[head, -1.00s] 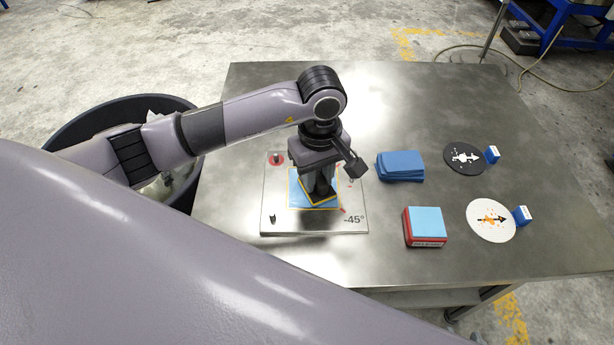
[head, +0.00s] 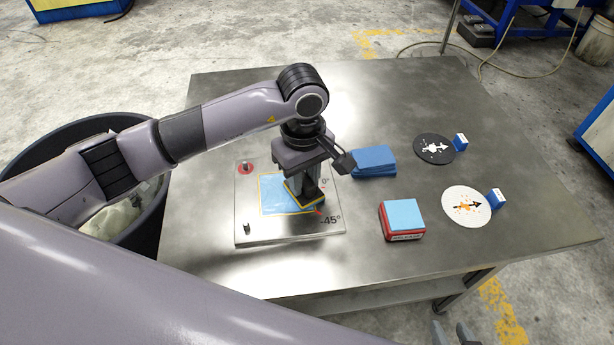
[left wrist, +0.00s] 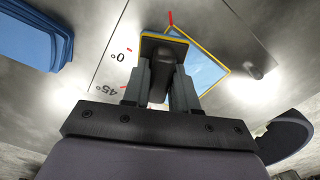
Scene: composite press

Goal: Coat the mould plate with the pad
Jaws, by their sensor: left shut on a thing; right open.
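The mould plate (head: 250,228) is a pale grey slab lying on the table, with a yellow-outlined blue square (head: 277,197) and red angle marks. It also shows in the left wrist view (left wrist: 112,25). My left gripper (head: 304,188) is shut on the pad's dark handle. The pad (left wrist: 162,42), dark with a yellow edge, is over the right part of the square. It is at or just above the surface; I cannot tell if it touches. My right gripper (head: 452,334) is open and empty at the bottom edge of the head view, off the table's front.
A blue cloth stack (head: 373,160) lies right of the plate. A red block with a light-blue top (head: 402,219) is nearer the front. A black disc (head: 434,149) and a white disc (head: 466,206) lie farther right. A dark bin (head: 58,133) stands left of the table.

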